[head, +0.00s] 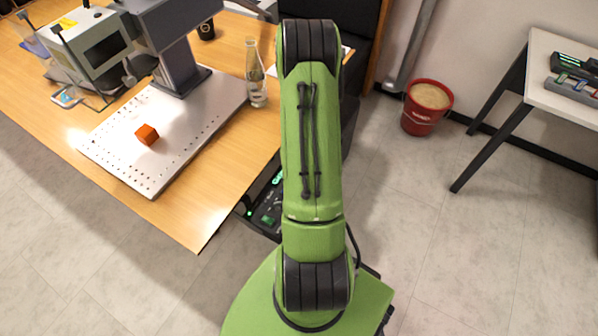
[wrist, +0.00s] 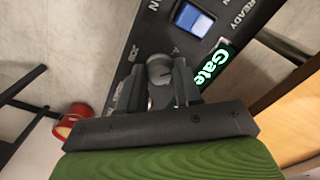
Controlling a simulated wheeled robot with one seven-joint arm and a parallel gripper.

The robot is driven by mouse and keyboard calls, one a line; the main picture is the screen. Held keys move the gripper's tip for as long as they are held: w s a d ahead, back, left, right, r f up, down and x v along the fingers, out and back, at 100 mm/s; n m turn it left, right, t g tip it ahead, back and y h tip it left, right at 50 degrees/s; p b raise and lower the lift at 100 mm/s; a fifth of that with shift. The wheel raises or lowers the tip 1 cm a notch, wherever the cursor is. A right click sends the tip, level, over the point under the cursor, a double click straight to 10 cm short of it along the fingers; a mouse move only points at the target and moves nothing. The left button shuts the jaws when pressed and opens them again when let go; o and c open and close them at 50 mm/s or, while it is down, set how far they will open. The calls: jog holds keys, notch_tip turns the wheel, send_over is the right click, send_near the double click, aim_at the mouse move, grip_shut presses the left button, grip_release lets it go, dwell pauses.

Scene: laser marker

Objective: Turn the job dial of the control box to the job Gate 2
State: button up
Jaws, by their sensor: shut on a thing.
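The control box (head: 266,203) is a dark panel beside the wooden table in the head view, mostly hidden by my green arm. Its dark face (wrist: 140,25) fills the upper middle of the wrist view. The grey round job dial (wrist: 159,65) stands on it. My gripper (wrist: 160,78) is shut on the dial, one finger on each side. Any number after the word is hidden. My gripper is hidden behind the arm in the head view.
A wooden table (head: 230,175) holds a perforated plate (head: 188,135) with an orange cube (head: 147,135), a grey machine (head: 178,60) and a glass bottle (head: 256,75). A red bucket (head: 425,108) stands on the floor. A white table (head: 560,80) is at the right.

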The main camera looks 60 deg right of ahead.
dwell(0.4)
jog(key=o, duration=1)
jog(key=shift+o, duration=0.2)
notch_tip(320, 180, up, 16)
jog(key=p, duration=0.4)
jog(key=shift+p, duration=0.35)
jog(key=shift+f, duration=0.15)
